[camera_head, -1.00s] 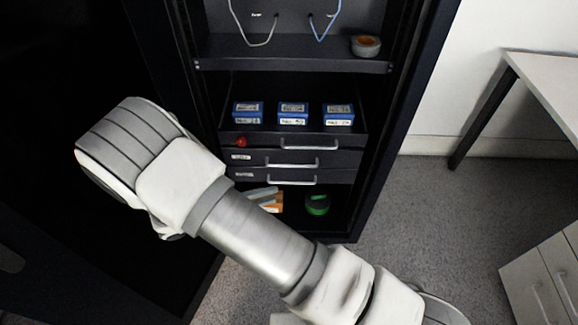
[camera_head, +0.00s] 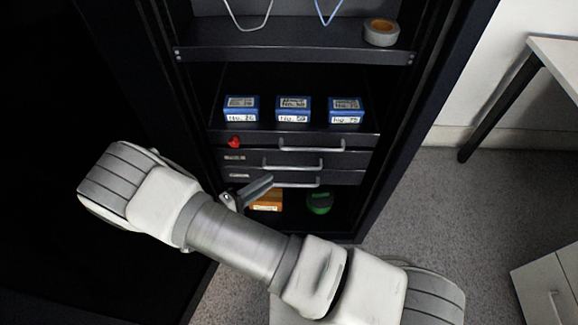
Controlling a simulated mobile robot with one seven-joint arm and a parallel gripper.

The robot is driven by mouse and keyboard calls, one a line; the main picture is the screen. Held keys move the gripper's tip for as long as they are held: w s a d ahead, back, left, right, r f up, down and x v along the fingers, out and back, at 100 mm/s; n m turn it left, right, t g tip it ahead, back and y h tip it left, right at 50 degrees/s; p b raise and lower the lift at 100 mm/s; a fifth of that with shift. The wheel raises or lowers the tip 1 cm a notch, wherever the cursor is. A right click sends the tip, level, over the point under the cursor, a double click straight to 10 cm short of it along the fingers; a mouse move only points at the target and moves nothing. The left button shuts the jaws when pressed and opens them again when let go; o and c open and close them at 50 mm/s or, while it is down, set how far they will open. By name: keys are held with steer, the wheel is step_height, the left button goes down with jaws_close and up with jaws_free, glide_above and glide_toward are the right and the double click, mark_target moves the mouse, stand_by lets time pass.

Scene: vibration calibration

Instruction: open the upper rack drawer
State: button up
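The rack in the dark cabinet has three stacked fronts with light bar handles. The top front (camera_head: 262,141) has a red knob (camera_head: 234,141) at its left. Below it are two labelled drawers, the upper one (camera_head: 337,160) and the lower one (camera_head: 338,178). Both labelled drawers look shut. My arm crosses the lower left of the view. A grey finger-like part of my gripper (camera_head: 246,193) shows just below and left of the lower drawer's handle, in front of the rack. The rest of my gripper is hidden behind my arm, so its opening cannot be judged.
Several blue boxes (camera_head: 293,109) stand in a row above the top front. A tape roll (camera_head: 381,32) sits on the shelf above. An orange box (camera_head: 267,200) and a green object (camera_head: 319,204) lie below the drawers. A desk (camera_head: 555,62) stands at right.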

mark_target(289, 168)
steer(key=b+x, duration=0.1)
steer(key=x, duration=0.8)
steer(key=shift+d, duration=0.15)
jaws_close()
stand_by(1.0)
